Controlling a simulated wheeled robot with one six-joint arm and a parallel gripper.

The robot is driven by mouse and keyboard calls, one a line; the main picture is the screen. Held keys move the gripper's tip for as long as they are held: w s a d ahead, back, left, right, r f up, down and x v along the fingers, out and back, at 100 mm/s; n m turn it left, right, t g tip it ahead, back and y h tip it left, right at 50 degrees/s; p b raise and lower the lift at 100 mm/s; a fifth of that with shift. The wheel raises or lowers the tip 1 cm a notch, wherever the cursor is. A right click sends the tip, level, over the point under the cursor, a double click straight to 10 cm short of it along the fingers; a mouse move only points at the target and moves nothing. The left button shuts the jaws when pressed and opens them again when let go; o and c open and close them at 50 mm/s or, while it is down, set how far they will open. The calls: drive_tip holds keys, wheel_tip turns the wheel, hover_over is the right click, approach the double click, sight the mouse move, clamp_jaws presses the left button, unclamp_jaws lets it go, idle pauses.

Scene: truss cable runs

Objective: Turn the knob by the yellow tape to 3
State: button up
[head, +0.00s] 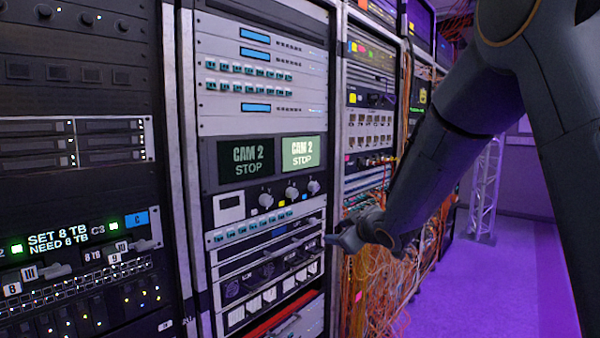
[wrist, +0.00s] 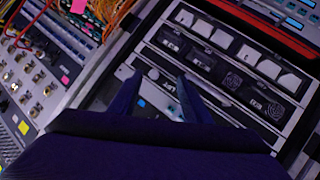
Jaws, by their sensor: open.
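A small yellow tape piece (head: 282,203) is just below the row, between the left knob (head: 266,199) and the middle knob (head: 291,192), closer to the middle one. The right knob (head: 313,186) is farther along. The knob settings are too small to read. My gripper (head: 337,240) is lower and to the right of the knobs, apart from them. In the wrist view, my gripper (wrist: 158,97) has spread fingers with nothing between them.
Orange cables (head: 380,285) hang at the right rack, near my arm. The purple floor (head: 480,285) is open at right. Another yellow label (wrist: 23,127) shows left in the wrist view.

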sight(295, 193)
drive_tip(key=w+a+r+n+g+y+p, duration=0.1)
drive_tip(key=a+r+n+y+p, duration=0.4)
drive_tip(key=r+n+y+p, duration=0.3)
drive_tip(key=shift+m+y, duration=0.4)
drive_tip(key=x, duration=0.5)
drive_tip(key=p+x, duration=0.1)
drive_tip(key=x, duration=0.1)
drive_tip(key=shift+w+a+r, duration=0.1)
drive_tip(key=shift+a+r, duration=0.25)
drive_tip(key=shift+r, duration=0.05)
drive_tip(key=c, duration=0.9)
drive_tip(key=shift+d, duration=0.2)
drive_tip(key=shift+c, duration=0.7)
drive_tip(key=shift+a, duration=0.15)
